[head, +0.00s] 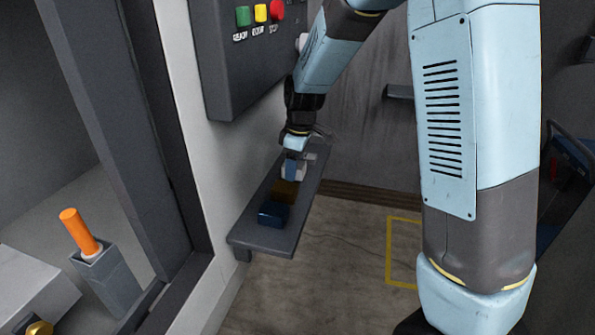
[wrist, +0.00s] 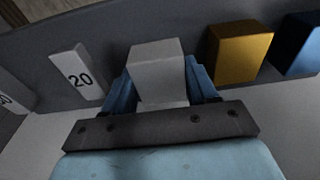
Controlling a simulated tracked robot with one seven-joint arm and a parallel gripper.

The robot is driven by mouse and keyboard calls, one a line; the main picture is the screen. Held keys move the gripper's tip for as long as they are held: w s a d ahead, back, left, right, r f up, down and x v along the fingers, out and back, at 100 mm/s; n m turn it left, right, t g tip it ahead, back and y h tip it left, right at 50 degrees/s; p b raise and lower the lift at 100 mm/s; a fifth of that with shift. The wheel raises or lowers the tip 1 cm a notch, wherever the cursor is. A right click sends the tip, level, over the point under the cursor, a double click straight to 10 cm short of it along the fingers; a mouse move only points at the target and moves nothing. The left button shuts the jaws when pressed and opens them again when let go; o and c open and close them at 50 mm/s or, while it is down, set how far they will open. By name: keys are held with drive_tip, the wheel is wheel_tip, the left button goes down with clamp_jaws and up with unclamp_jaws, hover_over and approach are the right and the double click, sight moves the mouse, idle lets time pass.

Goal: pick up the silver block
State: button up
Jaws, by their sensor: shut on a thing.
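The silver block (wrist: 157,66) sits between the two blue fingers of my gripper (wrist: 160,85) in the wrist view. The fingers are shut on its sides. In the head view my gripper (head: 294,170) is at the far part of the grey shelf (head: 262,236), and the silver block there is mostly hidden by the gripper. Whether the block touches the shelf or is held just above it, I cannot tell.
A gold block (head: 285,193) and a dark blue block (head: 273,214) stand in a row on the shelf, nearer than my gripper. A white label marked 20 (wrist: 77,77) is left of the silver block. A control panel (head: 240,60) hangs on the wall above.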

drive_tip(key=s+d+r, duration=0.2)
drive_tip(key=s+r, duration=0.9)
drive_tip(key=s, duration=0.2)
drive_tip(key=shift+s+d+r, duration=0.15)
drive_tip(key=shift+s+r, duration=0.15)
drive_tip(key=shift+s, duration=0.1)
idle(0.3)
drive_tip(key=shift+s, duration=0.15)
